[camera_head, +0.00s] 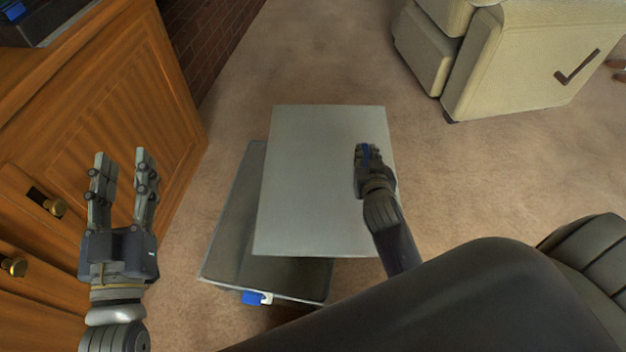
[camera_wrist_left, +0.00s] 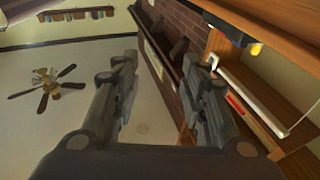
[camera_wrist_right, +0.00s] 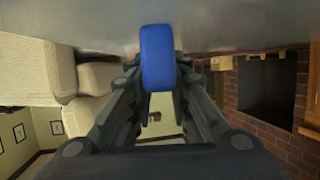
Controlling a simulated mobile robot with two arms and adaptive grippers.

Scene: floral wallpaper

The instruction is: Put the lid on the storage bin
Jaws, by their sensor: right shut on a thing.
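The lid (camera_head: 310,180) is a flat grey rectangular panel in the head view. It is held above the storage bin and covers much of it from this angle. The storage bin (camera_head: 228,235) is a dark, grey-rimmed box on the carpet, showing to the left of and below the lid, with a blue and white latch (camera_head: 256,298) at its near side. My right gripper (camera_head: 364,158) is shut on the lid's blue handle (camera_wrist_right: 157,57), near the lid's right side. My left gripper (camera_head: 120,165) is open and empty, left of the bin, with fingers pointing up the picture.
A wooden cabinet (camera_head: 95,110) with brass knobs stands close to my left gripper. A brick wall (camera_head: 208,40) is behind it. A cream armchair (camera_head: 530,70) stands at the back right. Carpet between the bin and the armchair is clear.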

